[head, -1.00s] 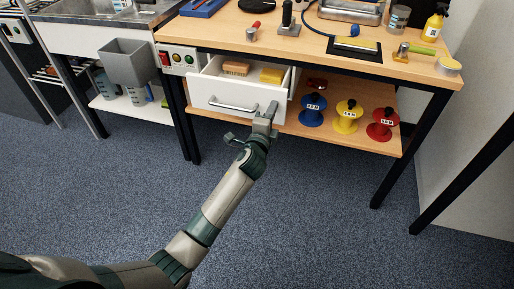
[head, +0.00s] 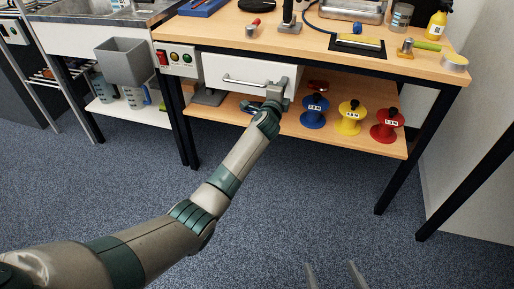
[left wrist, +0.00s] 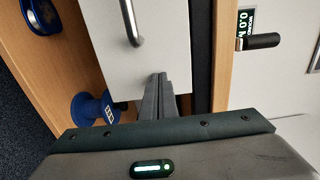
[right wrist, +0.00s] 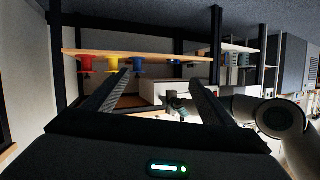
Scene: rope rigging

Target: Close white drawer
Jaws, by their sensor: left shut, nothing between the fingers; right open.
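The white drawer (head: 232,68) sits under the wooden workbench, its front about level with the bench edge and its inside out of sight. Its metal handle (head: 246,83) also shows in the left wrist view (left wrist: 131,22). My left gripper (head: 279,86) is shut and empty, with its fingertips against or very close to the drawer front, beside the handle's right end. In the left wrist view the fingertips (left wrist: 158,76) meet the white front; I cannot tell if they touch. My right gripper (head: 330,264) is open and empty, low over the floor, far from the drawer.
Blue (head: 313,112), yellow (head: 350,118) and red (head: 386,125) spools stand on the lower shelf right of the drawer. A switch panel (head: 176,60) is left of it. Tools lie on the benchtop (head: 300,45). The floor in front is clear.

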